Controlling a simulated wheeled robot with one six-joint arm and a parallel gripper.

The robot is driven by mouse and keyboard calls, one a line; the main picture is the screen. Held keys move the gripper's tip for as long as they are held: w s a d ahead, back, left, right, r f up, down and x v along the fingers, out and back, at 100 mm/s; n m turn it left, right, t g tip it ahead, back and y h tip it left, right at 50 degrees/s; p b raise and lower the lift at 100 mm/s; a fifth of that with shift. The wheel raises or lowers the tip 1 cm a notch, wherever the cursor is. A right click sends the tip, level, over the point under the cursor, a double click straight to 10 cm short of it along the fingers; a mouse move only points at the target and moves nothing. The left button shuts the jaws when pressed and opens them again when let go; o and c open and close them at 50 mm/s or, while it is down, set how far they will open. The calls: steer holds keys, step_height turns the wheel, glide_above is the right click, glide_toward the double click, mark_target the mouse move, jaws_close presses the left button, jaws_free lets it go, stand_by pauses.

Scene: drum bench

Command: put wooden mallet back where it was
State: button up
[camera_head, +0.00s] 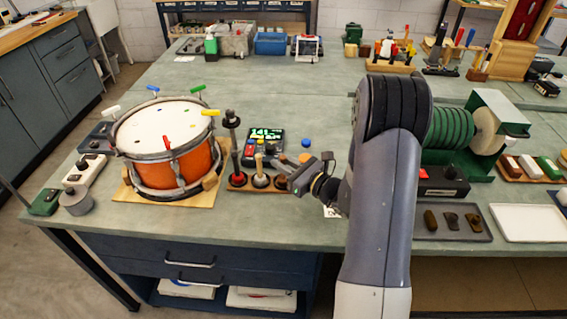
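A small brown rack (240,185) stands on the bench right of the orange drum (180,165). Several short upright pieces stand in it: a dark-handled one with a red base (237,180), a pale wooden-looking one (260,168) that may be the wooden mallet, and a darker one at the right end, partly behind my gripper. My gripper (283,176) comes in from the right with its fingers toward the rack's right end. The fingers are small and overlap the pieces there, so I cannot tell whether they are open or hold anything.
A tall dark stand (232,135) and a device with a green display (262,143) stand just behind the rack. A green grinding machine (490,125) and a dark tray (445,222) are to the right. The bench behind the display is clear.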

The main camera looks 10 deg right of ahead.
steer(key=o, duration=0.3)
steer(key=shift+r, duration=0.2)
steer(key=b+v, duration=0.1)
steer(key=v, duration=1.1)
steer(key=shift+b, duration=0.3)
stand_by(1.3)
